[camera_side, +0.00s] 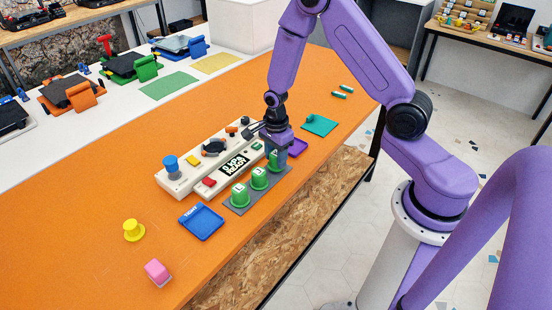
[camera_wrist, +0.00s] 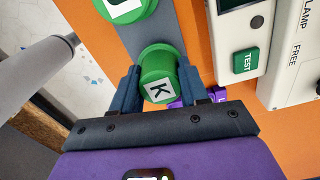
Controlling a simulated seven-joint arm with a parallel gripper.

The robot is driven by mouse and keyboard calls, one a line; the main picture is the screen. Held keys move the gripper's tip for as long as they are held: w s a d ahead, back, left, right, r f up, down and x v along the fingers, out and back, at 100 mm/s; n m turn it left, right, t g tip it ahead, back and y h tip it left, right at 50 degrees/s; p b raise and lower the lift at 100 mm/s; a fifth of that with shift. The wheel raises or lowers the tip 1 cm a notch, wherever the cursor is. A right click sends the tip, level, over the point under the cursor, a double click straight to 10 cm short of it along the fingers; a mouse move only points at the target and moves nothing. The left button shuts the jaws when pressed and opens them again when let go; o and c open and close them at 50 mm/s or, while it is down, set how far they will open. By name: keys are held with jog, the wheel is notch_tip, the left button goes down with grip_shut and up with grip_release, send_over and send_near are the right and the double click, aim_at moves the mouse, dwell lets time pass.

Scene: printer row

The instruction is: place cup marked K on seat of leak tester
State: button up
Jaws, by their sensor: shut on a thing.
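The green cup marked K (camera_wrist: 158,72) is between the two blue fingers of my gripper (camera_wrist: 159,80), with its white K label facing the wrist camera. In the side view my gripper (camera_side: 276,148) is shut on this cup (camera_side: 274,161) at the far end of a dark grey strip (camera_side: 233,207); I cannot tell whether the cup still touches the strip. The leak tester (camera_side: 178,185) is a long cream box just left of my gripper, with a READY display. A dark round fitting (camera_side: 214,147) on its top looks like the seat and is empty. The tester also shows in the wrist view (camera_wrist: 240,85).
Two more green cups (camera_side: 240,194) (camera_side: 259,178) stand on the strip. A blue tray (camera_side: 201,221) lies nearer the camera, a purple tray (camera_side: 298,147) beyond my gripper. A yellow knob-like piece (camera_side: 133,230) and a pink block (camera_side: 157,272) sit on the orange table.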

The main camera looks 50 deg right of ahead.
jog(key=s+a+r, duration=0.1)
jog(key=s+r, duration=1.1)
jog(key=s, duration=0.2)
dwell(0.6)
jog(key=w+a+r, duration=0.2)
jog(key=w+a, duration=0.1)
jog(key=w, duration=0.6)
jog(key=w+a+r, duration=0.2)
jog(key=w+a, duration=0.1)
jog(key=w, duration=0.6)
send_over(214, 148)
jog(key=s, duration=0.1)
notch_tip(214, 148, down, 9)
jog(key=shift+r, duration=0.2)
jog(key=shift+w+f, duration=0.25)
jog(key=shift+f, duration=0.05)
jog(key=shift+w+f, duration=0.2)
jog(key=shift+f, duration=1.55)
jog(key=shift+f, duration=0.15)
